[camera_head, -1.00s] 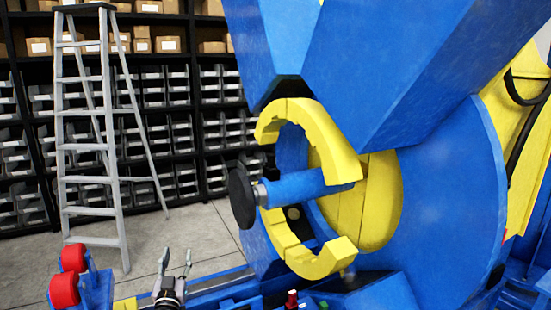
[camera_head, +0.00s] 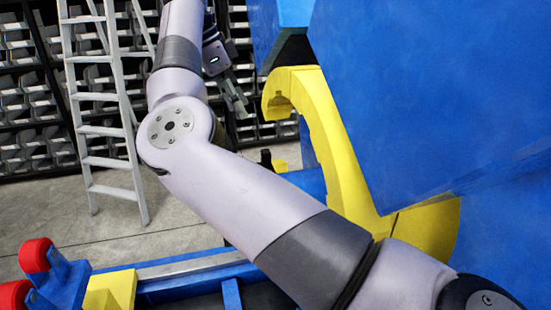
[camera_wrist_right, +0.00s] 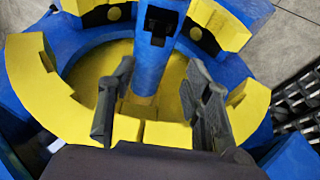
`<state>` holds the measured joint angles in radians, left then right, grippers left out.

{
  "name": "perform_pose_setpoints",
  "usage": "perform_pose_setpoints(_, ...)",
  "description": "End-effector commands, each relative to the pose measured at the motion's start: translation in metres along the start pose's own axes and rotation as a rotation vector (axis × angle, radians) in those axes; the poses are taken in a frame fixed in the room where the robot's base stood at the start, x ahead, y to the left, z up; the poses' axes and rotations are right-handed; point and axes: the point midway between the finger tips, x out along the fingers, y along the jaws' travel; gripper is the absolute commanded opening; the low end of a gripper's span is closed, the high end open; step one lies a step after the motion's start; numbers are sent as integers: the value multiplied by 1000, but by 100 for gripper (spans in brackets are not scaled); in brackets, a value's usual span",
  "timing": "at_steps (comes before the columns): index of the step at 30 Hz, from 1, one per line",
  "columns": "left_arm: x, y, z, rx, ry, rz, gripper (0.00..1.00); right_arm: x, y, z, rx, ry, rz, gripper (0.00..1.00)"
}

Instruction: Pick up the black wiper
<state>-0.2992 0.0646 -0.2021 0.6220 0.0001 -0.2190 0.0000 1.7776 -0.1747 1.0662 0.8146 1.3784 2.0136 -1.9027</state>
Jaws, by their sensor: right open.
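I cannot make out the black wiper for certain. A small dark upright piece (camera_head: 266,158) shows below the yellow ring in the head view, too small to identify. In the right wrist view a blue post (camera_wrist_right: 150,65) has a black slotted part (camera_wrist_right: 157,22) at its top. My right gripper (camera_head: 238,103) is at the upper middle of the head view, left of the yellow ring (camera_head: 335,130). In the right wrist view its two fingers (camera_wrist_right: 158,80) are apart and frame the blue post, with no object visibly gripped. My left gripper is not in view.
The big blue positioner (camera_head: 430,90) fills the right side. A grey ladder (camera_head: 100,97) and shelves of bins (camera_head: 30,100) stand at the left. Red rollers (camera_head: 35,255) on a blue frame are at the lower left. Bare floor lies between.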

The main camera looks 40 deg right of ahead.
Motion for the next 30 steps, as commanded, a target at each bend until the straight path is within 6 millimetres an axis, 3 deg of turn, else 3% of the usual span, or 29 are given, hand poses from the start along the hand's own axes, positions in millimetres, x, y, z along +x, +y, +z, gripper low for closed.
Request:
perform_pose_setpoints(1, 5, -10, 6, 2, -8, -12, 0, 17, 0, 2, 4, 6, 4, 45)
perform_pose_setpoints(7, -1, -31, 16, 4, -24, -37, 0, 58, 0, -1, 5, 7, 5, 45)
perform_pose_setpoints(12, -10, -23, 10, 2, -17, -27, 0, 88, 0, -2, 5, 7, 2, 45)
perform_pose_setpoints(19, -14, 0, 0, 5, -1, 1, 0, 106, 0, -2, 4, 7, -1, 45)
perform_pose_setpoints(30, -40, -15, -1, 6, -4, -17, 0, 152, 4, -10, 4, 8, 2, 45)
